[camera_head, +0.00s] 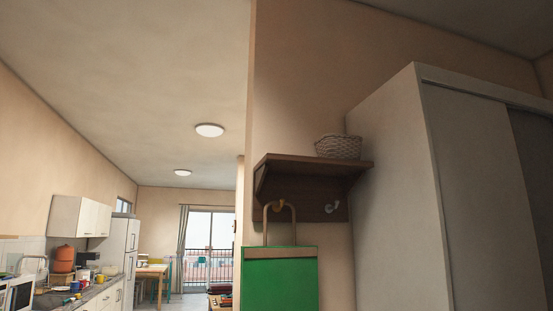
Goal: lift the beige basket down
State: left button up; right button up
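The beige basket (338,147) is a small woven bowl-shaped basket. It stands upright on the right part of a dark brown wall shelf (300,160), close to the side of a tall cabinet. I see it from below, so its inside is hidden. Neither of my grippers shows in the head view.
A green bag (280,280) hangs by its handle from a hook under the shelf; a second hook (331,207) looks empty. The tall grey wardrobe (400,200) stands right of the shelf. A kitchen counter (95,293) and a fridge (120,245) are far left.

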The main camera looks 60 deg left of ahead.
aim_at(338, 146)
jog(key=u, duration=1.35)
jog(key=i+j+z, duration=0.1)
jog(key=i+j, duration=0.15)
jog(key=j, duration=0.2)
